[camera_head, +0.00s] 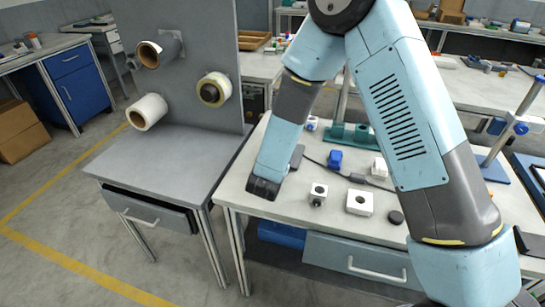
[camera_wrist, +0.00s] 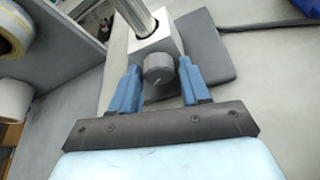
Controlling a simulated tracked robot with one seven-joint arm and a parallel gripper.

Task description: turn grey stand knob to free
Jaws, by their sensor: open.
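The grey stand shows in the wrist view as a chrome post (camera_wrist: 132,18) through a light grey block above a dark grey base plate (camera_wrist: 212,68). Its round grey knob (camera_wrist: 157,68) faces my wrist camera and carries a faint pale mark. My gripper (camera_wrist: 159,66) is open, with one blue finger on each side of the knob. I cannot tell whether either finger touches it. In the head view my gripper (camera_head: 263,188) is low over the bench's left end. My arm hides most of the grey stand there; a bit of dark base (camera_head: 297,156) shows beside it.
A blue-knobbed stand (camera_head: 520,128) is at the right. A green fixture (camera_head: 350,136), a blue item (camera_head: 334,159) and white blocks (camera_head: 359,202) lie on the bench (camera_head: 240,187). Reels (camera_head: 147,111) hang on the grey panel (camera_head: 190,95) at left.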

